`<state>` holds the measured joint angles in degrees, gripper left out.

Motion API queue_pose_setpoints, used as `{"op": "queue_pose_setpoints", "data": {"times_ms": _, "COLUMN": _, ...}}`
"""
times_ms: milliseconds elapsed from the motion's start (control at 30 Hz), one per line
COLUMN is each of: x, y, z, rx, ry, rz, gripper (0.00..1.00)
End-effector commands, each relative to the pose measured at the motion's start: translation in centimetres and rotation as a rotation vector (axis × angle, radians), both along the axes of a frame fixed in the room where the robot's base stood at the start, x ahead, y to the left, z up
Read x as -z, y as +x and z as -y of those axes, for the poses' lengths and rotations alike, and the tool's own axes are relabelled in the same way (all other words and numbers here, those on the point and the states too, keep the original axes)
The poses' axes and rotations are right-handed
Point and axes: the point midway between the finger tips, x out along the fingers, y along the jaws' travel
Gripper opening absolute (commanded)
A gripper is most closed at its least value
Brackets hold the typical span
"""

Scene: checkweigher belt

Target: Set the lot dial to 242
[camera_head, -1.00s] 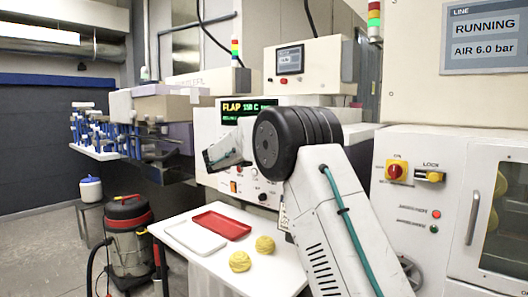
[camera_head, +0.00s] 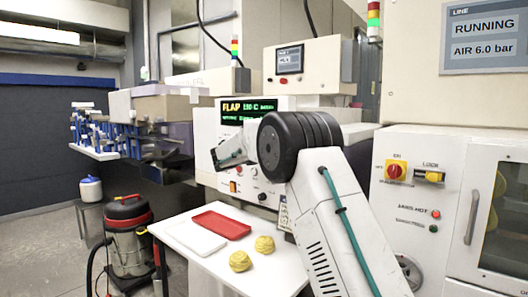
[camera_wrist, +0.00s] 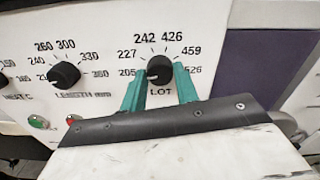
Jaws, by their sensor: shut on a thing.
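The lot dial (camera_wrist: 158,66) is a black round knob above the word LOT on a white panel. Its scale reads 205, 227, 242, 426, 459 and 526 from left around to right. A pale mark on the knob's lower left seems to face the 205 side. My gripper (camera_wrist: 159,75) has its two green fingers on either side of the knob and is shut on it. In the head view, my wrist (camera_head: 232,152) is in front of the panel, and the fingers and lot dial cannot be made out there.
The length dial (camera_wrist: 64,74) is left of the lot dial, with red and green buttons below it. A purple surface (camera_wrist: 258,62) lies right of the panel. A white table (camera_head: 200,262) holds a red tray (camera_head: 222,224), a white tray (camera_head: 196,238) and two yellow lumps (camera_head: 240,261).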

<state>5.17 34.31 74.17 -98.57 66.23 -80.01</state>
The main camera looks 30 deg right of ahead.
Motion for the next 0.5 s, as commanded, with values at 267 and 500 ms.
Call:
{"op": "queue_pose_setpoints", "data": {"times_ms": 267, "x": 0.04, "y": 0.02, "z": -0.01, "rx": 0.001, "ry": 0.044, "rz": 0.116, "gripper": 0.08}}
{"op": "queue_pose_setpoints", "data": {"times_ms": 500, "x": 0.06, "y": 0.03, "z": -0.01, "rx": 0.001, "ry": 0.114, "rz": 0.309, "gripper": 0.07}}
